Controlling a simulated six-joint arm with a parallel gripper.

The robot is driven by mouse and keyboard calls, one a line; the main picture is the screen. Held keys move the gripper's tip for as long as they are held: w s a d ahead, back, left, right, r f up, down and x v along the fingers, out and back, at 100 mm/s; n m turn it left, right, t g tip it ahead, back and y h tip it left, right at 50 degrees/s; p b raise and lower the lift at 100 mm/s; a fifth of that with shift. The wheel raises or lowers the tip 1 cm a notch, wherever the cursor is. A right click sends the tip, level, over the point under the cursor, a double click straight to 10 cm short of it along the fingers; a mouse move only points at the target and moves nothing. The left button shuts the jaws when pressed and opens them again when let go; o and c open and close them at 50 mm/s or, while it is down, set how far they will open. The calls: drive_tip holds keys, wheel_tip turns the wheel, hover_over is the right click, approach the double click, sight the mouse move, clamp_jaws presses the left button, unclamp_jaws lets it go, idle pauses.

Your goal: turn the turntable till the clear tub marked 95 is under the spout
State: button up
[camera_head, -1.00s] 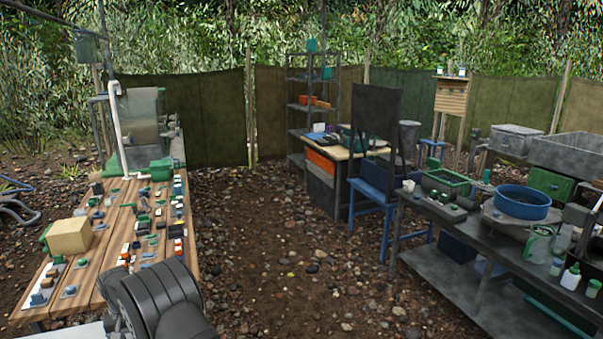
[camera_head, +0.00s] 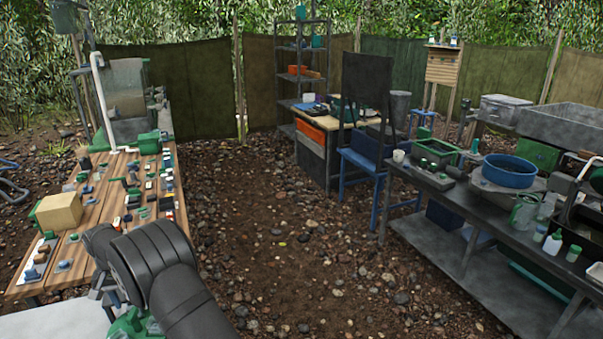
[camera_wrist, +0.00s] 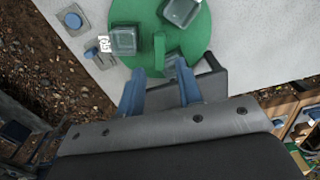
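In the wrist view a round green turntable (camera_wrist: 190,45) lies on a pale grey surface. Clear tubs stand on it: one at the left (camera_wrist: 123,41), one at the top (camera_wrist: 181,12), and part of another behind my right finger. A white tag with dark marks (camera_wrist: 104,44) is beside the left tub; I cannot read it. A green bar (camera_wrist: 159,52) stands up from the turntable near its front edge. My gripper (camera_wrist: 160,90) is open, its two blue fingers apart at the turntable's front edge, with the bar just beyond the gap. I cannot make out the spout.
In the head view, a wooden bench (camera_head: 122,195) with a tan block (camera_head: 59,211) is at left, and a dark bench (camera_head: 440,190) with a blue basin (camera_head: 509,171) at right. Gravel between is clear.

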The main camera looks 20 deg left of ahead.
sight(132, 313)
wheel_tip(132, 313, up, 4)
drive_tip(key=m, duration=0.3)
drive_tip(key=shift+f, duration=4.4)
clamp_jaws()
drive_tip(key=shift+m, duration=1)
unclamp_jaws()
